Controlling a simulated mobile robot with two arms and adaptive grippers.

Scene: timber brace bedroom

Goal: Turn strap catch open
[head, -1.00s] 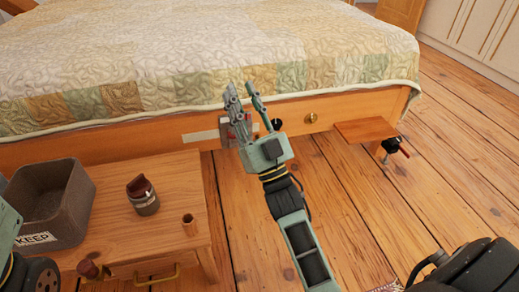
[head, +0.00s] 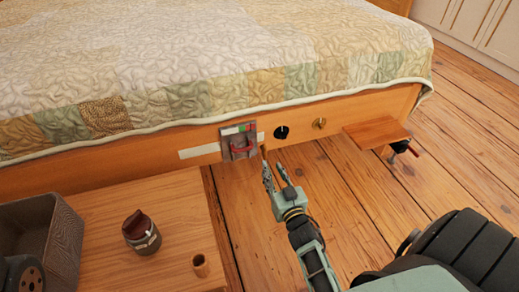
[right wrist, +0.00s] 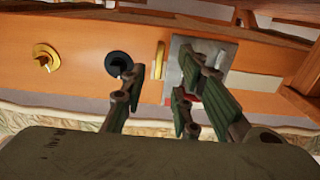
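My right gripper (head: 274,170) is just below and right of the plate, fingers apart and empty. It also shows in the right wrist view (right wrist: 160,88). I cannot tell if it touches anything. My left gripper is out of view.
A black knob (head: 281,132) and a brass knob (head: 319,124) are on the rail to the right. A small wooden shelf (head: 376,132) with a clamp juts out further right. A low table (head: 185,225) with a jar (head: 141,234) and a grey bin (head: 62,235) is at left.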

